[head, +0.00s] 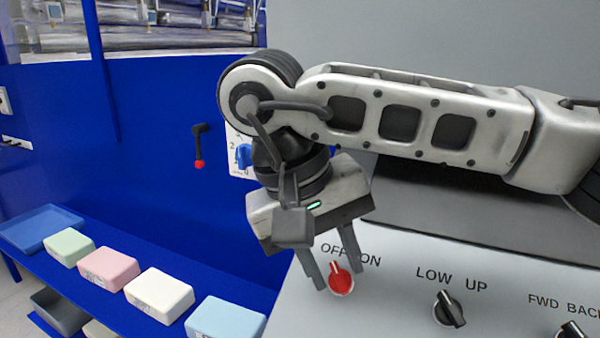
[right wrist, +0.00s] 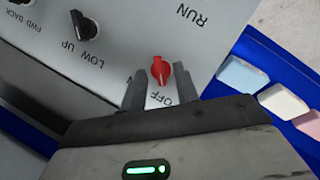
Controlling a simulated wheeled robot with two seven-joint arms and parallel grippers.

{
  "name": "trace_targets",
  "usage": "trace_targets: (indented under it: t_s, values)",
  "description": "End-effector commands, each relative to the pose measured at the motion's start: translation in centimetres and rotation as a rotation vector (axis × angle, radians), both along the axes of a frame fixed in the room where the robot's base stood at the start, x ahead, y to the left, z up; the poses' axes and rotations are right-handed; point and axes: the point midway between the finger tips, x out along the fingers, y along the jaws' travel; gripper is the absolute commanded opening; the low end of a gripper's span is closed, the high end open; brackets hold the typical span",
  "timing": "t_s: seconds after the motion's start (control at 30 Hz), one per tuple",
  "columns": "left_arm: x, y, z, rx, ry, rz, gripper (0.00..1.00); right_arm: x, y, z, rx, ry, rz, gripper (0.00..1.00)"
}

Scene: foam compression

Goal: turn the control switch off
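The control switch is a red rotary knob (head: 341,281) on the sloped grey panel, below the OFF and ON labels. Its narrow grip leans slightly up and left in the head view; I cannot tell exactly which label it points to. The knob also shows in the right wrist view (right wrist: 160,70), with the OFF label near it. My right gripper (head: 338,279) is open and points down at the panel, one finger on each side of the knob. In the right wrist view its fingertips (right wrist: 159,78) have gaps to the knob. My left gripper is not in view.
Black LOW/UP (head: 448,308) and FWD/BACK (head: 573,331) knobs sit right of the red one. At left, a blue shelf holds a blue tray (head: 40,228) and green, pink, white and blue foam blocks (head: 226,318). A black lever with a red tip (head: 199,147) is on the blue wall.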

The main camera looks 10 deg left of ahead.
Motion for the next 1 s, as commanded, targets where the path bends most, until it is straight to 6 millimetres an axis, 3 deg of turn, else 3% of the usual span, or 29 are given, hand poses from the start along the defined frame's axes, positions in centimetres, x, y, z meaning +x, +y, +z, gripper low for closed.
trace_targets:
  t_s: [0.6, 0.8, 1.0]
  values:
    - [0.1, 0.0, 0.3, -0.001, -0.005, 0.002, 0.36, -1.4, 4.3, 12.4, 0.0, -0.011, -0.003, 0.31]
    - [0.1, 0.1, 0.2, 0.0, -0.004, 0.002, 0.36, -1.6, 4.9, 14.2, -0.001, -0.004, -0.001, 0.31]
    - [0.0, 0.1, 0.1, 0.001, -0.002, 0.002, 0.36, -1.6, 5.0, 14.5, 0.001, -0.002, 0.001, 0.31]
